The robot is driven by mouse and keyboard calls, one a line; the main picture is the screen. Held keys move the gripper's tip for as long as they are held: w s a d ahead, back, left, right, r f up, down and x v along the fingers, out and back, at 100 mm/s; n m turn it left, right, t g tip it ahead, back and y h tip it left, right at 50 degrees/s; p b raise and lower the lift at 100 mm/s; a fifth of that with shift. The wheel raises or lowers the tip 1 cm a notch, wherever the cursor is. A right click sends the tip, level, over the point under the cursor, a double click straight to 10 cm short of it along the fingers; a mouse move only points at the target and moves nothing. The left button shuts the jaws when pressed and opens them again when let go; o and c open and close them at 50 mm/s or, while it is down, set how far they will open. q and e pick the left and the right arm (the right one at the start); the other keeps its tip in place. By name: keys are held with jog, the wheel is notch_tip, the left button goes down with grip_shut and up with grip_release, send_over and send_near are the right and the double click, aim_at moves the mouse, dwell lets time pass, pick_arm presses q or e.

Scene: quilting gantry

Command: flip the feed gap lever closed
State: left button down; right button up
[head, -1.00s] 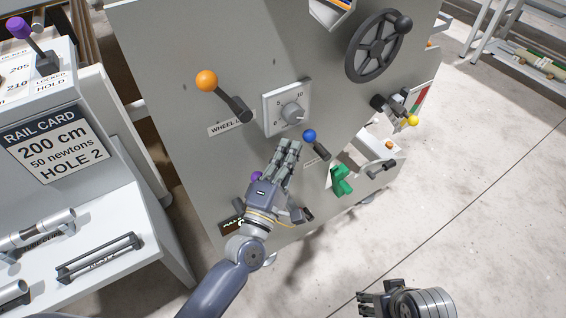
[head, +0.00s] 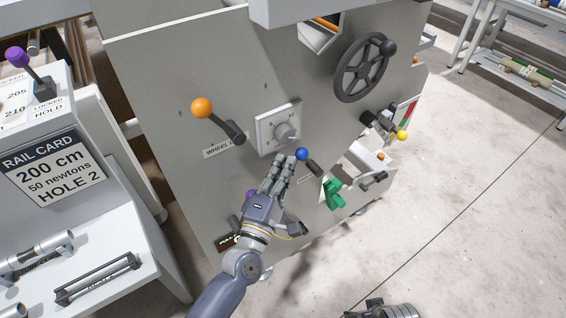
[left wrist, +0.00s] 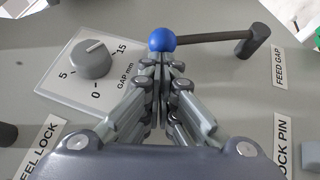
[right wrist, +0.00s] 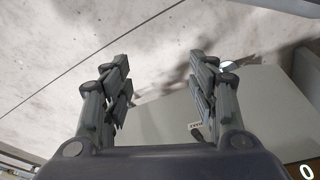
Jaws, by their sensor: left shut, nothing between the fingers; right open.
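The feed gap lever is a dark arm with a blue ball knob (head: 302,154) on the grey machine panel. In the left wrist view the blue ball (left wrist: 161,39) is at the arm's left end, and the arm runs right to its pivot beside the FEED GAP label (left wrist: 280,65). My left gripper (head: 285,158) is shut and empty, its fingertips right at the ball. In the left wrist view the fingertips (left wrist: 163,62) appear just below the ball; I cannot tell whether they touch. My right gripper (right wrist: 160,65) is open and empty, low and away from the panel.
A gap dial (head: 286,132) sits just above the left fingers. An orange-knob lever (head: 202,108), a black handwheel (head: 362,70) and a green handle (head: 333,194) are on the same panel. The rail card bench (head: 110,235) stands left; open floor (head: 450,220) lies right.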

pick_arm(q)
jog(key=shift+w+d+r+m+g+p, duration=0.25)
jog(key=shift+d+r+m+g+p, duration=0.2)
jog(key=shift+p, duration=1.4)
pick_arm(e)
jog(key=s+f+g, duration=0.1)
jog(key=s+f, duration=0.4)
jog(key=f, duration=0.7)
jog(key=shift+s+d+f, duration=0.2)
jog(key=shift+d, duration=0.15)
